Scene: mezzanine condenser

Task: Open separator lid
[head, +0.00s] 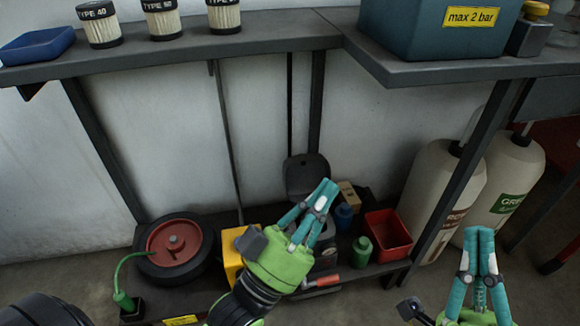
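A teal box (410,35) with a yellow "max 2 bar" label stands on the right bench top, cut off by the top edge of the head view. It may be the separator; its top and any lid are out of view. My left gripper (325,188) is low in front of the bench, below and left of the box, with its fingers together and nothing seen between them. My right gripper (479,235) is at the lower right, pointing up, fingers together and empty. Both are well apart from the box.
Filter cartridges (162,18) and a blue tray (38,46) stand on the left bench (190,48). White cylinders (445,190) stand at right. Bench legs and front edges are obstacles.

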